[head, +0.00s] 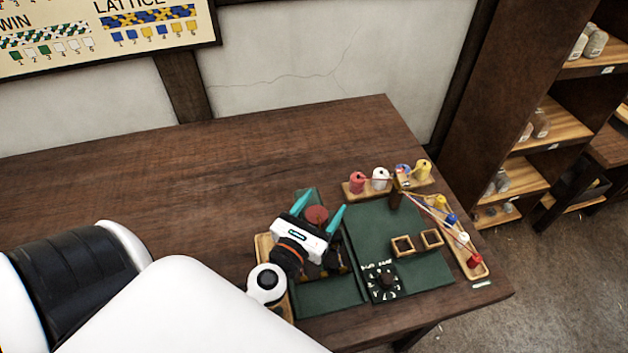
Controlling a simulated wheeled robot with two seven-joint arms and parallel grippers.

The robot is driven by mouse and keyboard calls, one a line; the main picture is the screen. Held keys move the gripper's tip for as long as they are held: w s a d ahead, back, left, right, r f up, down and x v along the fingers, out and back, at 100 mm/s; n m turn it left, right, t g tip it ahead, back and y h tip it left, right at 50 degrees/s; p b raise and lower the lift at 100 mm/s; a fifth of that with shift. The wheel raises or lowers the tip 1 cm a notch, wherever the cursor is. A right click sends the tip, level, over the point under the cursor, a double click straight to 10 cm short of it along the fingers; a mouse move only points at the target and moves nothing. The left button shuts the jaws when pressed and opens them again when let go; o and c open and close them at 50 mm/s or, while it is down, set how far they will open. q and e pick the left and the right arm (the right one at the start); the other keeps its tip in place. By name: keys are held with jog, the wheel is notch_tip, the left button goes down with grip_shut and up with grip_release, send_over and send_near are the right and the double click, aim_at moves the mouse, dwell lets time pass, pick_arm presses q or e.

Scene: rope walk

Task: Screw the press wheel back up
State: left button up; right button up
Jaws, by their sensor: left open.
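A dark red round piece (317,214), which looks like the press wheel, shows between the teal fingers of my left gripper (322,201). The gripper is open, with one finger on each side of the wheel; I cannot tell whether either finger touches it. The gripper's white body covers the near side of the wheel and most of the press below it, so the wheel's height on its screw cannot be seen. My right gripper is not in view.
A green board (375,225) holds two small wooden frames (403,246) and a black dial (384,283). Colored spools stand on a back rack (353,190) and a right rack (474,262), with threads meeting at a post (396,198). The table's left part is clear.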

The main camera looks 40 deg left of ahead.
pick_arm(q)
jog(key=s+d+b, duration=0.1)
jog(key=s+b, duration=0.7)
jog(key=s, duration=0.3)
jog(key=shift+s, duration=0.4)
jog(key=shift+f, duration=0.1)
